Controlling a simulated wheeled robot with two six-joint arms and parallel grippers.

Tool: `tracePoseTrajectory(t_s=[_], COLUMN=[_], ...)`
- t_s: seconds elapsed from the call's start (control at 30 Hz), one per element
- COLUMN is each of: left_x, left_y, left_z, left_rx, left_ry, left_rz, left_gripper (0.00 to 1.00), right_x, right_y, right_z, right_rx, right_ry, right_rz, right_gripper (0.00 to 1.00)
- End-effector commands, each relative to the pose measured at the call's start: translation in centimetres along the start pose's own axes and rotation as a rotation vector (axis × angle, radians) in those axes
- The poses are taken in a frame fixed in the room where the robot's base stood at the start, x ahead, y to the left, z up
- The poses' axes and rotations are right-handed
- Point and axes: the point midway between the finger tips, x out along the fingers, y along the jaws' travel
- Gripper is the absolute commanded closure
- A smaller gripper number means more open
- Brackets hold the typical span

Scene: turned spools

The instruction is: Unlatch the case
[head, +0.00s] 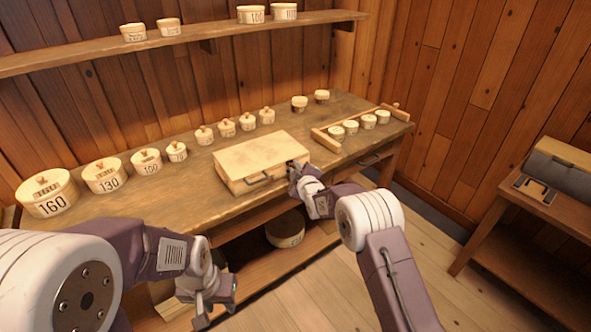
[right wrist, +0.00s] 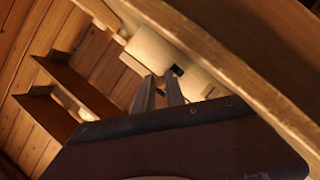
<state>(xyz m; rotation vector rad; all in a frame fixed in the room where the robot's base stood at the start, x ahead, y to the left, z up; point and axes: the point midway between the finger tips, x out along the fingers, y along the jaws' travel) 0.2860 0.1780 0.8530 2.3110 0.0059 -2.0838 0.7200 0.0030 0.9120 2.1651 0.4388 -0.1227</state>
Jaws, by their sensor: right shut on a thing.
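The case (head: 258,152) is a pale wooden box lying with its lid down on the workbench, with a dark handle (head: 259,181) on its front. My right gripper (head: 294,170) is at the right end of the case's front. In the right wrist view, its two fingers (right wrist: 162,88) reach up to a small dark latch (right wrist: 177,70) on the pale case (right wrist: 155,50). They are shut on this latch; the fingertips partly cover it. My left gripper (head: 212,303) hangs low in front of the bench, away from the case.
Several round lidded boxes line the bench on the left, including a large one marked 160 (head: 48,195). A wooden rack (head: 325,140) with small pots stands right of the case. Floor between is clear.

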Motion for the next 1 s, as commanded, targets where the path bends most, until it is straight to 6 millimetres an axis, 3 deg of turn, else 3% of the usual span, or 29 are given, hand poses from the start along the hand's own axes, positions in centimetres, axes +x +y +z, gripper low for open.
tracePoseTrajectory(t_s=[0.27,0.7,1.0], left_x=[-1.1,-7.6,-9.3], left_y=[0.0,0.1,0.2], left_z=[-0.1,-0.8,-1.0], left_rx=[0.000,0.000,0.000], left_ry=[0.000,0.000,0.000], left_rz=[0.000,0.000,0.000], left_gripper=[0.64,0.64,0.64], right_x=[0.2,0.6,1.0], right_y=[0.5,0.7,0.1], right_z=[0.6,1.7,2.5], right_rx=[0.189,0.562,0.750], right_ry=[-0.003,-0.004,-0.001], right_rz=[-0.079,-0.235,-0.313], right_gripper=[1.00,1.00,1.00])
